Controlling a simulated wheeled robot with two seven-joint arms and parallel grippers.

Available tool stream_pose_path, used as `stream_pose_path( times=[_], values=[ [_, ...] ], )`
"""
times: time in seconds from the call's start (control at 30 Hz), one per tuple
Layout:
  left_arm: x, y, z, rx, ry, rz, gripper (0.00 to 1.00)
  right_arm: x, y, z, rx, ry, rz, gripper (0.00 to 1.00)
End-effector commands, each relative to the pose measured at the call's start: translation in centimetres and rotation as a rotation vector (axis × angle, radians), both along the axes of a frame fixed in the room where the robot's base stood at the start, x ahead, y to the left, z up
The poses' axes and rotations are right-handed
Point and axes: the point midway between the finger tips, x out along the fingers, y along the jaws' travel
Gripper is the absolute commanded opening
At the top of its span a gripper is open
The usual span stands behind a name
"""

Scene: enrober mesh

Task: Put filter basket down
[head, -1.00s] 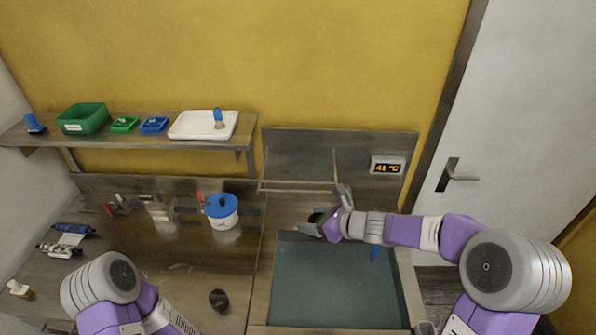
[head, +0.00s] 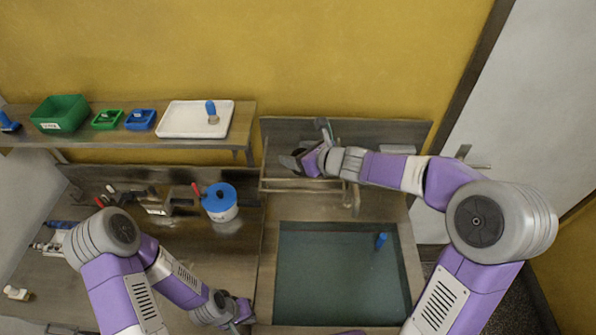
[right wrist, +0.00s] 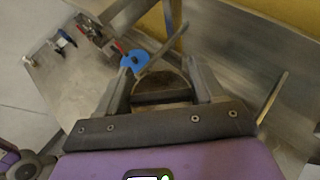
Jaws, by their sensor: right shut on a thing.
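My right gripper (head: 296,160) is shut on a dark round thing, which I take for the filter basket. In the right wrist view the basket (right wrist: 160,88) shows between the two fingers as a dark, brownish round shape, partly hidden by them. In the head view the gripper is at the back, above the thin rail rack (head: 300,191) behind the basin; the basket is hard to make out there. My left gripper (head: 240,314) is low over the front of the counter, left of the basin; its jaws are too small to read.
The basin (head: 268,295) holds greenish liquid and a blue-handled thing (head: 381,240). A blue-lidded pot (head: 220,203) stands on the counter (head: 160,260) to its left. A shelf above carries a white tray (head: 178,130), a green bin (head: 60,113) and small trays.

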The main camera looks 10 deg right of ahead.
Motion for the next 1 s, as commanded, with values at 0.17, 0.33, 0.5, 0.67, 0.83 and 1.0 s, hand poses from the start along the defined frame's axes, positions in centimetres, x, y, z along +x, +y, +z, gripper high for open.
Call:
stream_pose_path(
  times=[0.17, 0.33, 0.5, 0.67, 0.83, 1.0],
  values=[
    [0.1, 0.0, -1.6, 0.0, -0.001, 0.0, 0.0, 0.0, 0.1, -3.2, 0.001, 0.002, 0.0, 0.32],
    [0.1, 0.0, -2.2, 0.0, -0.001, 0.0, 0.0, 0.0, 0.0, -4.6, 0.0, 0.002, 0.002, 0.32],
    [0.1, 0.0, -3.2, 0.0, -0.001, 0.0, 0.0, 0.0, 0.0, -7.0, 0.0, 0.003, 0.001, 0.32],
    [0.1, 0.0, -3.3, 0.0, -0.001, 0.0, 0.0, 0.0, 0.0, -7.5, 0.0, -0.001, 0.0, 0.32],
    [0.1, 0.0, -3.2, 0.0, -0.001, 0.0, 0.0, 0.0, 0.0, -7.4, 0.0, -0.001, 0.0, 0.32],
    [0.1, 0.0, -3.7, 0.0, -0.001, 0.0, 0.0, 0.0, 0.0, -7.8, -0.001, 0.0, 0.0, 0.69]
  ],
)
